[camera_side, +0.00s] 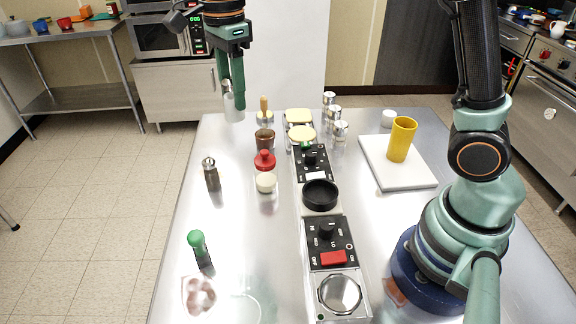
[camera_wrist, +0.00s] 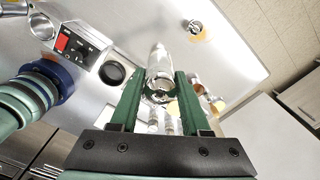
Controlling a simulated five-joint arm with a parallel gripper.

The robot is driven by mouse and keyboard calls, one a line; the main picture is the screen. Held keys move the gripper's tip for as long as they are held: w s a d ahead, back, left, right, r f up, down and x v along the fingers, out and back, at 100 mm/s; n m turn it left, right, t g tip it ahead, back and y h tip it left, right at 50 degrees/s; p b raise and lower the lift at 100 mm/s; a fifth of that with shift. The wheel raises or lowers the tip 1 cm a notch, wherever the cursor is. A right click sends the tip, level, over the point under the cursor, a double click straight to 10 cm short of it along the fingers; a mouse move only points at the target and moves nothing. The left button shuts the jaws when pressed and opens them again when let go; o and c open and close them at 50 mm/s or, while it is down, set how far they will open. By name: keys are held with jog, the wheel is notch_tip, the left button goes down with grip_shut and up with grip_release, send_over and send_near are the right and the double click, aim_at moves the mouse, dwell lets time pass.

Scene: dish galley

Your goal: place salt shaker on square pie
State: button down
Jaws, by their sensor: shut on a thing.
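My gripper (camera_side: 232,86) hangs above the far left part of the steel table, fingers pointing down. It is shut on a clear salt shaker with a pale body (camera_side: 233,107), held clear of the table. In the wrist view the salt shaker (camera_wrist: 160,63) sits between the two green fingers. The square pie (camera_side: 298,115), pale yellow with rounded corners, lies at the far middle of the table, to the right of the shaker. A round pale yellow pie (camera_side: 302,134) is just in front of it. In the wrist view the square pie cannot be told for sure.
Several metal-topped shakers (camera_side: 340,131) stand right of the pies. A wooden-handled tool (camera_side: 264,108) and a brown jar (camera_side: 265,140) stand left of them. Black control panels (camera_side: 312,163) run toward the front. A yellow cup (camera_side: 402,140) stands on a white board (camera_side: 404,177). The table's left side has free room.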

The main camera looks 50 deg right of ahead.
jog(key=w+d+r+m, duration=0.1)
jog(key=w+d+m, duration=0.3)
jog(key=d, duration=0.4)
jog(key=w+d+r+m, duration=0.1)
jog(key=w+d+m, duration=0.2)
jog(key=d, duration=0.5)
jog(key=m, duration=0.7)
send_over(310, 119)
notch_tip(310, 119, down, 20)
jog(key=shift+a+r, duration=0.1)
jog(key=shift+c, duration=1.9)
grip_release()
